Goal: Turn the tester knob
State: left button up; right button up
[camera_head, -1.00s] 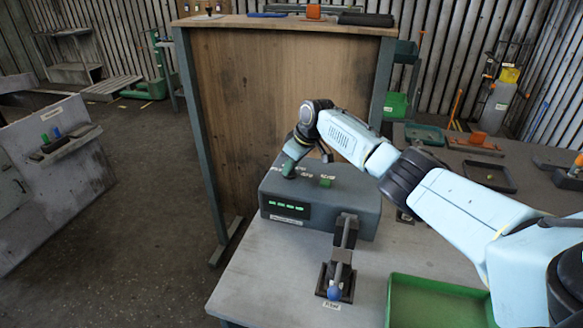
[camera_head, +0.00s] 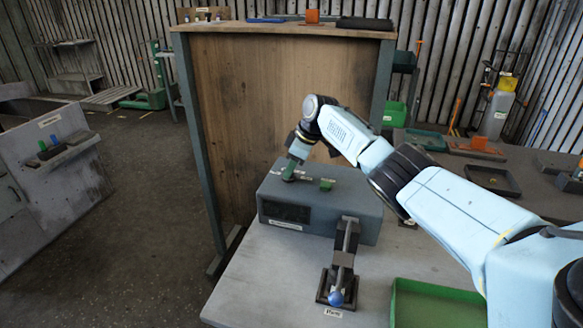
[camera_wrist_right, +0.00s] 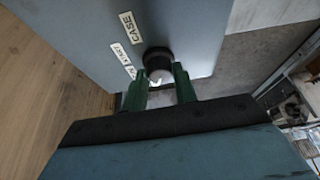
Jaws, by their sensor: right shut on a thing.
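The tester is a grey box (camera_head: 345,205) on the workbench, with a dark display (camera_head: 286,212) on its front and a small green button (camera_head: 327,184) on top. The tester knob (camera_wrist_right: 157,59) is a round black knob with a white pointer mark, beside small printed labels, one reading CASE (camera_wrist_right: 131,28). My right gripper (camera_head: 291,172) reaches down to the knob from above. In the wrist view its green fingers (camera_wrist_right: 160,82) are shut on the knob, one on each side. The knob is mostly hidden in the head view. My left gripper is not in view.
A dark lever clamp with a blue ball end (camera_head: 336,298) stands in front of the tester. A green tray (camera_head: 394,302) lies to its right. A wooden panel (camera_head: 280,100) stands behind the tester. The bench top (camera_head: 255,275) front left is clear.

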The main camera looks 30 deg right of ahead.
jog(key=o, duration=1)
jog(key=shift+c, duration=0.2)
jog(key=v, duration=1.3)
jog(key=shift+r, duration=0.2)
